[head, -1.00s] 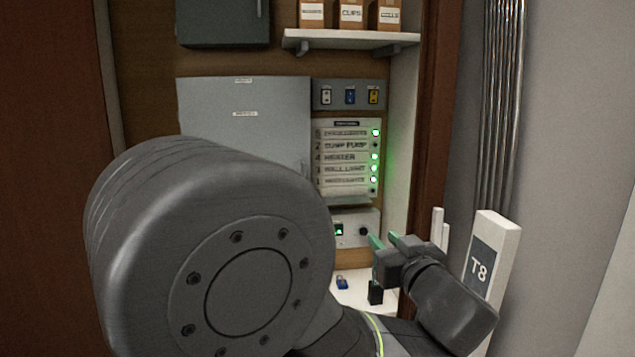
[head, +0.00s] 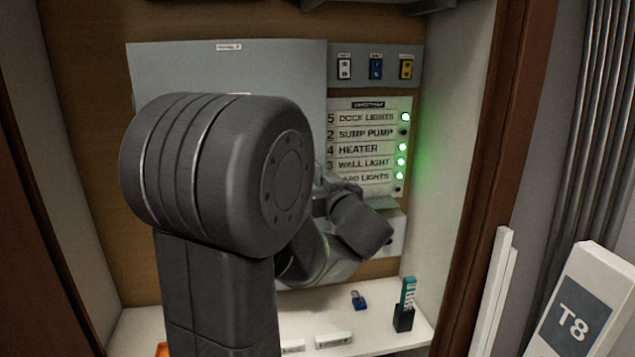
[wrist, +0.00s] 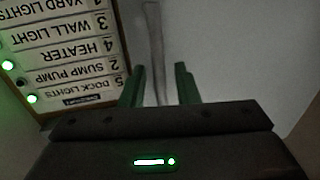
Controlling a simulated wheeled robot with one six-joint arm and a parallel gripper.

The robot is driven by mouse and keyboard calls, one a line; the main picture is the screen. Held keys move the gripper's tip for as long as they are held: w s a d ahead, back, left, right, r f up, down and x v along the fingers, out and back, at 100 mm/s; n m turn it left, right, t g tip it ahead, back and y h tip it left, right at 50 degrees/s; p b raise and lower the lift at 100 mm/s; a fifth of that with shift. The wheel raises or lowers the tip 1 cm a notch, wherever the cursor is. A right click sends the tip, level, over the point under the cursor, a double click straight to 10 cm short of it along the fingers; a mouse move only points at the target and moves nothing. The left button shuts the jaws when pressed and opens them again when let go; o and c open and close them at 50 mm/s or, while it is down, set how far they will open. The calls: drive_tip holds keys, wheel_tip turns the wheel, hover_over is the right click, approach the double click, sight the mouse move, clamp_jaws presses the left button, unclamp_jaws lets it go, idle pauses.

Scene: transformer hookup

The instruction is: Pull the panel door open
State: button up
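The panel door (head: 230,70) is a flat grey door on the wooden back wall of the cabinet and looks closed. My arm covers much of it in the head view. In the wrist view the grey door (wrist: 235,55) fills the upper right, and its upright bar handle (wrist: 153,45) runs down between my fingers. My gripper (wrist: 159,85) has two green fingers, set apart on either side of the handle, with gaps visible. In the head view the fingertips are hidden behind my arm.
A label board (head: 365,150) with green lights is right of the door, below a strip of switches (head: 375,68). A white shelf (head: 375,340) below holds a blue padlock (head: 358,300) and a black holder (head: 403,319). A T8 post (head: 575,310) stands at the right.

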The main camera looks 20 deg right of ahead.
drive_tip(key=shift+w, duration=0.45)
drive_tip(key=shift+c, duration=0.2)
clamp_jaws()
drive_tip(key=shift+s, duration=0.1)
